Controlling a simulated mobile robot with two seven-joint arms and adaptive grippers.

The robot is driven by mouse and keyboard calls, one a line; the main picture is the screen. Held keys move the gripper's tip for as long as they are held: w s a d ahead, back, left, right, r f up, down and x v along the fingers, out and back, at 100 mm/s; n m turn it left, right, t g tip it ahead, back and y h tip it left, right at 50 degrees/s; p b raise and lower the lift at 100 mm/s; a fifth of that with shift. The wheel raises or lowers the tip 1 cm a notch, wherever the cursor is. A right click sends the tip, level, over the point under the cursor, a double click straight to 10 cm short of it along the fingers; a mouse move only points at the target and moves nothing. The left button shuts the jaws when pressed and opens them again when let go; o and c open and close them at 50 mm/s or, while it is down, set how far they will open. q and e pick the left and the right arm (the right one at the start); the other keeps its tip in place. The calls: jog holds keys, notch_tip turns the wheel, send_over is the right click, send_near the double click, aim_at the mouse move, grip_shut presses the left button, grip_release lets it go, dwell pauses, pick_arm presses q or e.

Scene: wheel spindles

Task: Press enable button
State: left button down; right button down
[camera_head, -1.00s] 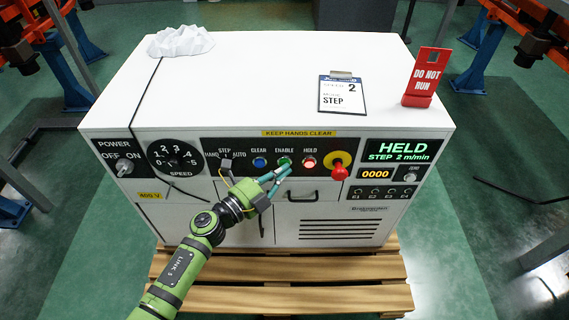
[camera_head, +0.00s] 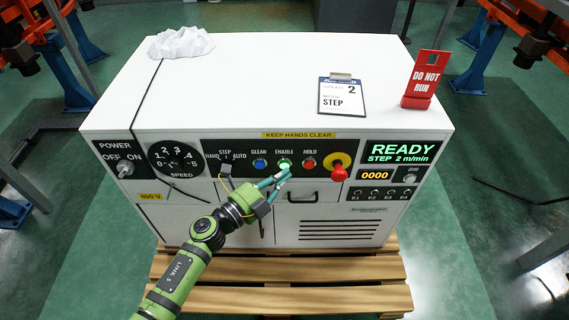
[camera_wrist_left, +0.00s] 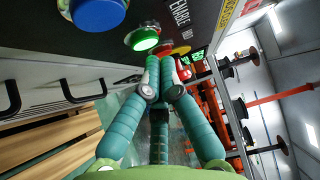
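The enable button (camera_head: 284,164) glows bright green on the black control panel between the blue clear button (camera_head: 260,164) and the red hold button (camera_head: 309,164). The display (camera_head: 402,150) reads READY, STEP 2 m/min. My left gripper (camera_head: 287,174) has its teal fingers drawn together just in front of and below the enable button. In the left wrist view the fingertips (camera_wrist_left: 158,62) meet with nothing between them, close to the lit enable button (camera_wrist_left: 145,38). I cannot tell whether they touch it. My right gripper is not in view.
A red and yellow stop knob (camera_head: 338,170) stands out right of the buttons. The mode selector (camera_head: 226,166) is left of them. A drawer handle (camera_head: 301,198) sits below. A status card (camera_head: 342,97) and a red DO NOT RUN sign (camera_head: 422,80) are on the cabinet top.

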pick_arm(q)
jog(key=shift+s, duration=0.1)
jog(key=s+p, duration=0.1)
jog(key=s, duration=0.3)
jog(key=shift+s, duration=0.4)
dwell(0.8)
